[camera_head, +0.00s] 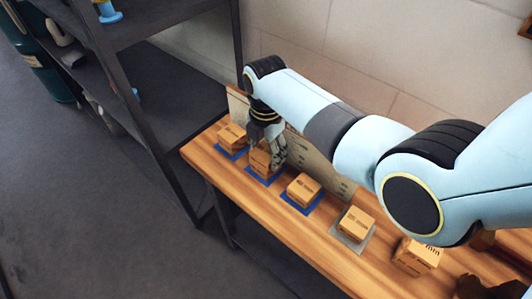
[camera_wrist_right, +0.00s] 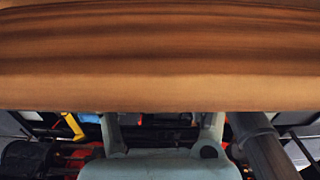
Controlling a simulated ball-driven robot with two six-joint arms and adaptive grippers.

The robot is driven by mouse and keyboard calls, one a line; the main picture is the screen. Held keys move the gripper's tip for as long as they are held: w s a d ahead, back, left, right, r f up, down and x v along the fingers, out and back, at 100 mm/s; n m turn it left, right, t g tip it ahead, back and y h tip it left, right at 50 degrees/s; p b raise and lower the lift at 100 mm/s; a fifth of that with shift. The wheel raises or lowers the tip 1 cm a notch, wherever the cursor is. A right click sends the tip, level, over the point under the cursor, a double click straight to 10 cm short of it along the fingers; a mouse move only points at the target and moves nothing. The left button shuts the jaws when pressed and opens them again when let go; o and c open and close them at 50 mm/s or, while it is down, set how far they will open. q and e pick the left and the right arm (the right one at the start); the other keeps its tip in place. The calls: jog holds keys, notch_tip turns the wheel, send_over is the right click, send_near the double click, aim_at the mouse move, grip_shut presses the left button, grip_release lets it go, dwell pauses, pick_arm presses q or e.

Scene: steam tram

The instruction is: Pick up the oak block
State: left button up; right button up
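Several small wooden blocks with dark printed marks stand in a row on a wooden bench (camera_head: 322,234). From far to near they are a first block (camera_head: 231,135), a second block (camera_head: 260,161), a third block (camera_head: 303,189), a fourth block (camera_head: 356,223) and a fifth block (camera_head: 416,256). I cannot read which is oak. My right gripper (camera_head: 277,160) points down at the second block and partly covers it. Its fingertips are not clear there. In the right wrist view, wood grain hides the fingertips beyond the gripper's base. My left gripper is not in view.
Blue pads (camera_head: 257,180) lie under the first three blocks and a grey pad (camera_head: 349,244) under the fourth. An upright board (camera_head: 325,176) stands along the bench's back. A dark shelf rack (camera_head: 160,128) stands at the far left end. Grey floor (camera_head: 80,210) is open at left.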

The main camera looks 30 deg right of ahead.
jog(key=c, duration=0.6)
